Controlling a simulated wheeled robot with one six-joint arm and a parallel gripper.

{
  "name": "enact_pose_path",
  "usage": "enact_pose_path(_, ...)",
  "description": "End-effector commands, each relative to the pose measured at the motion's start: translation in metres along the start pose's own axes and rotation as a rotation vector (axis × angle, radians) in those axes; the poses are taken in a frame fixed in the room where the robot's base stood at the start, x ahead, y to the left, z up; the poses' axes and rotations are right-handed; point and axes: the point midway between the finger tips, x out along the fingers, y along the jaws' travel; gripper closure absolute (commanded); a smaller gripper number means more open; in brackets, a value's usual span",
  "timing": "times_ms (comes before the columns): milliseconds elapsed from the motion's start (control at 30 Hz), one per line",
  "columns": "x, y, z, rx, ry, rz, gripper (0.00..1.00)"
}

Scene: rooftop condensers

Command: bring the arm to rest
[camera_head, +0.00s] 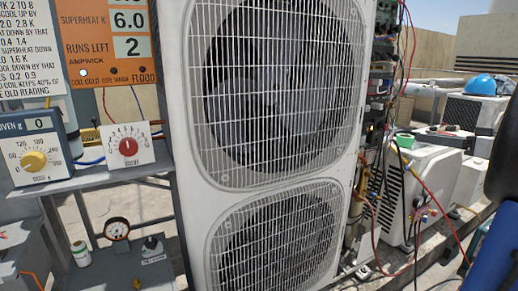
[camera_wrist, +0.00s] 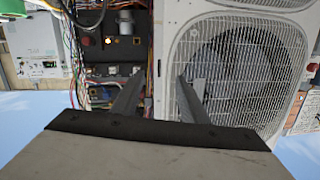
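My gripper (camera_wrist: 161,80) shows in the wrist view with its two grey fingers apart. It is open and nothing shows between the fingers. Beyond it are the white condenser (camera_wrist: 166,50) with its fan grille and, to the left, an open wiring bay (camera_wrist: 112,45). The wrist picture looks upside down, with sky along its lower part. How far the fingertips are from the condenser is hard to tell. In the head view, the condenser (camera_head: 190,215) stands in the middle with two fan grilles, and my gripper does not show there.
Left of the condenser, a grey shelf (camera_head: 110,178) holds a blue dial meter (camera_head: 35,150) and a white box with a red knob (camera_head: 127,146). An orange panel (camera_head: 106,35) reads 6.0 and 2. At right are loose cables, a white unit (camera_head: 420,190) and a blue helmet (camera_head: 481,85).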

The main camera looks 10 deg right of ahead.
Motion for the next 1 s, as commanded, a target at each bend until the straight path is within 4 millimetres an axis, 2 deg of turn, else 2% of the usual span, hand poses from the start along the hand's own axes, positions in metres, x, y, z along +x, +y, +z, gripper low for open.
enact_pose_path(267, 0.043, -0.066, 0.038, 0.123, -0.178, -0.074, 0.60)
enact_pose_path(400, 0.063, -0.116, 0.071, 0.204, -0.325, -0.105, 0.60)
enact_pose_path(500, 0.072, -0.151, 0.096, 0.255, -0.432, -0.111, 0.60)
enact_pose_path(733, 0.073, -0.221, 0.153, 0.325, -0.662, -0.080, 0.60)
enact_pose_path(1000, 0.051, -0.280, 0.213, 0.337, -0.878, 0.025, 0.60)
